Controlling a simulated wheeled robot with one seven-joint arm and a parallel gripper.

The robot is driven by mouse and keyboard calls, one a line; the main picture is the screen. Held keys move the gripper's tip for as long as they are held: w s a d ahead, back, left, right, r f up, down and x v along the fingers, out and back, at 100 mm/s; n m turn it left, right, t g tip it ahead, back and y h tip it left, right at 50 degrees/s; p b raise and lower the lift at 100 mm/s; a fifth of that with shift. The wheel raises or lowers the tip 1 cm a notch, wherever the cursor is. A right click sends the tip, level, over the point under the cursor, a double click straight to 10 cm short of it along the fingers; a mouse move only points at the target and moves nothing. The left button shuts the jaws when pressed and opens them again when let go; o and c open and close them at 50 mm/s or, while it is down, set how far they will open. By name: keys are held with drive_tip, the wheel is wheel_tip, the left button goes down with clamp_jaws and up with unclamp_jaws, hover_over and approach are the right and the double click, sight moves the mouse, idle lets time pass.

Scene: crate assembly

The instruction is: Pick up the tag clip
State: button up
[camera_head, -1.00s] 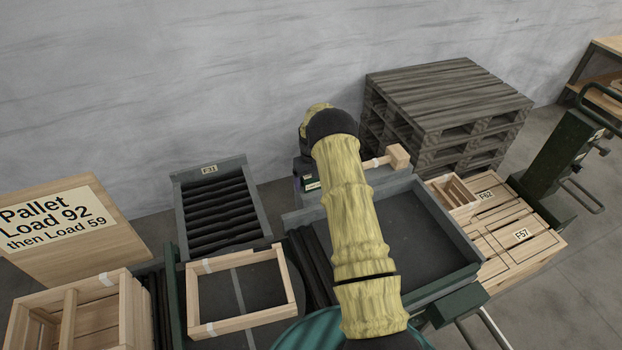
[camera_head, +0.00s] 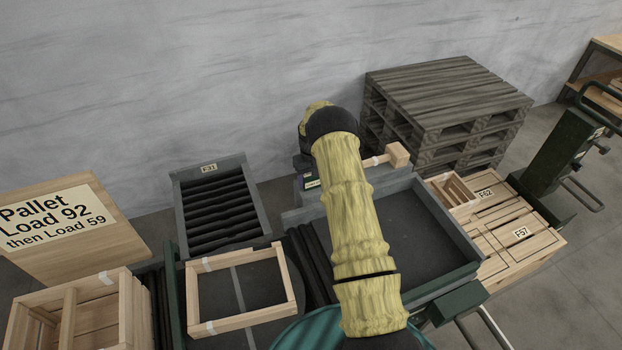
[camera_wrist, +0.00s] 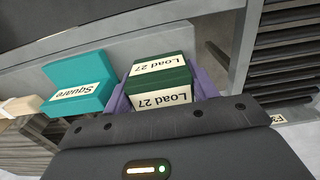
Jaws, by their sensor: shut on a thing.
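The tag clip (camera_wrist: 160,82) is a dark green block with white "Load 27" labels on two of its faces. It shows in the wrist view between the purple fingers of my gripper (camera_wrist: 165,92), which are shut on it from both sides. In the head view my gripper is at the grey shelf behind the tray, mostly hidden by my arm, and the clip is hard to make out there. I cannot tell whether the clip still touches the shelf.
A teal block marked "Square" (camera_wrist: 78,84) stands left of the clip in the wrist view. A wooden mallet (camera_head: 396,156) lies right of my arm. A grey tray (camera_head: 455,235), a wooden frame (camera_head: 238,320) and a roller rack (camera_head: 180,215) are nearby. Stacked pallets (camera_head: 445,95) stand behind.

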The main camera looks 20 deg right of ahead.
wheel_tip(320, 180, up, 10)
drive_tip(key=shift+f+b, duration=0.1)
drive_tip(key=shift+b, duration=1.15)
drive_tip(key=shift+c, duration=0.2)
